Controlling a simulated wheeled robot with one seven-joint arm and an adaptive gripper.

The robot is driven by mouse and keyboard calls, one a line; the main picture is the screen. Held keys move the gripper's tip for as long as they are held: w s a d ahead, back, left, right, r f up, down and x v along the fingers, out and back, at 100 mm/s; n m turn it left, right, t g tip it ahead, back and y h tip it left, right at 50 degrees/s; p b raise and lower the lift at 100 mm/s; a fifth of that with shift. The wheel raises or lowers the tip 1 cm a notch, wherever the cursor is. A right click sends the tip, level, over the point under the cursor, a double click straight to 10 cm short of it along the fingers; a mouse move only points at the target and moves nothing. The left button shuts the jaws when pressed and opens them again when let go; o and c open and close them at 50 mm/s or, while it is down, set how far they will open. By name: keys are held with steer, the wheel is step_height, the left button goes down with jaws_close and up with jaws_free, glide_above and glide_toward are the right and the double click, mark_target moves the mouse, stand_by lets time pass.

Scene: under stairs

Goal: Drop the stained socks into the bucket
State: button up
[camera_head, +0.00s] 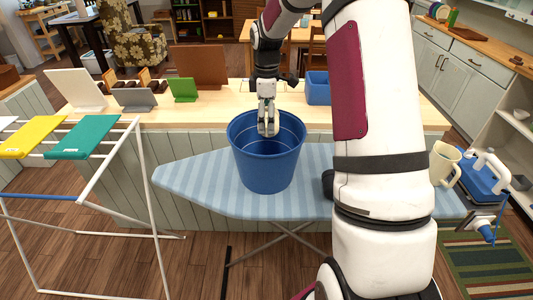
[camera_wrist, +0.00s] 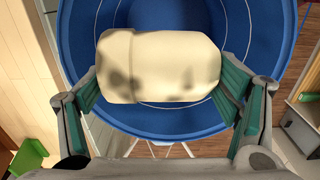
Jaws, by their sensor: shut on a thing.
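The blue bucket (camera_head: 266,165) stands upright on the striped ironing board. In the wrist view the bucket (camera_wrist: 277,45) fills the space below my gripper. My gripper (camera_head: 268,122) points down over the bucket's opening. In the wrist view my gripper (camera_wrist: 160,90) is shut on a cream sock bundle (camera_wrist: 160,65) with dark stains, with a green-padded finger at each end of it. The bundle is above or within the bucket's mouth; its exact height is unclear. In the head view the bundle is not clearly visible. The part of the bucket's inside under the bundle is hidden.
The ironing board (camera_head: 200,185) also holds a cream mug (camera_head: 444,163) and a blue and white iron (camera_head: 482,178) at right. A drying rack (camera_head: 142,175) with yellow and teal cloths stands left. Behind, a counter (camera_head: 190,117) bears upright boards and a blue bin (camera_head: 318,88).

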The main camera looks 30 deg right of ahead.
steer(key=shift+f, duration=0.1)
steer(key=o, duration=1.6)
steer(key=shift+o, duration=0.2)
step_height(320, 180, up, 12)
